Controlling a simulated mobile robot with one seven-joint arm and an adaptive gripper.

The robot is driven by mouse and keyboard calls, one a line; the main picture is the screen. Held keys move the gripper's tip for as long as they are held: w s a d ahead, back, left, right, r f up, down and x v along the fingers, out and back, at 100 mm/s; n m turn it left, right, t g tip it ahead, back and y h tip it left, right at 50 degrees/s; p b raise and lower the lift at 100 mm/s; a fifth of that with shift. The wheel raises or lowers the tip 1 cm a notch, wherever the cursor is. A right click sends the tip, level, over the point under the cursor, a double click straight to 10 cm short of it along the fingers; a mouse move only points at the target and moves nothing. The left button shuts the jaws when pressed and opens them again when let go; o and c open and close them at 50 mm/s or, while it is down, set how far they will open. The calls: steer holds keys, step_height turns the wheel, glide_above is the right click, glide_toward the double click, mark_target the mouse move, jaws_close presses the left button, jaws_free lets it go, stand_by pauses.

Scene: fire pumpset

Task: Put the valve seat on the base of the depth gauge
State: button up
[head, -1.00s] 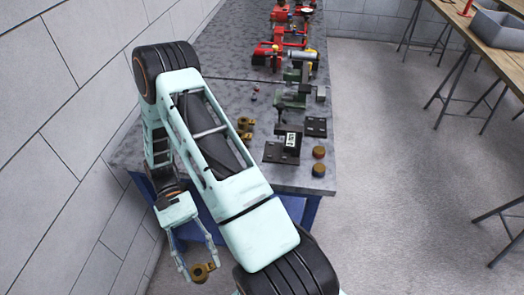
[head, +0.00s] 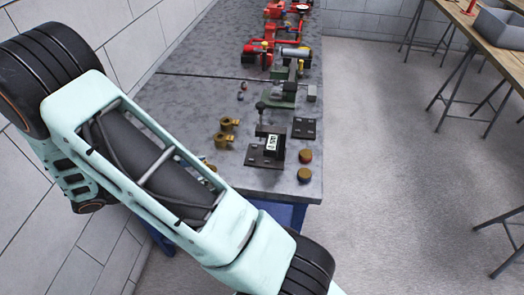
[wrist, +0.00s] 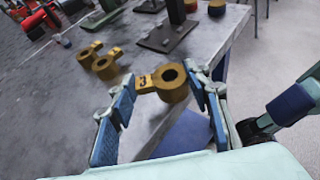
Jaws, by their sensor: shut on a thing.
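My gripper (wrist: 165,92) is shut on a brass valve seat (wrist: 172,86), a ring with a flat tab marked with a dark figure. In the wrist view it is held between the blue finger pads above the bench edge. The depth gauge (head: 273,146) stands upright on the bench, with a white readout and a dark flat base (head: 256,160). The base also shows at the top of the wrist view (wrist: 163,42), apart from the held seat.
Two more brass tabbed rings (head: 228,124) (head: 224,141) lie left of the gauge. A dark plate (head: 304,128) and red pump parts (head: 280,50) lie farther back.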

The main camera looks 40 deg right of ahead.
steer(key=p, duration=0.1)
glide_above(255, 154)
steer(key=a, duration=0.4)
steer(key=shift+w+a, duration=0.15)
steer(key=d, duration=0.4)
steer(key=shift+s+d+r+p, duration=0.1)
steer(key=shift+s+d+p, duration=0.1)
steer(key=shift+s+p, duration=0.1)
steer(key=shift+w+f, duration=0.1)
steer(key=shift+f, duration=0.45)
steer(key=shift+a+f, duration=0.1)
steer(key=shift+f, duration=0.15)
steer(key=shift+f, duration=0.1)
steer(key=o, duration=1.4)
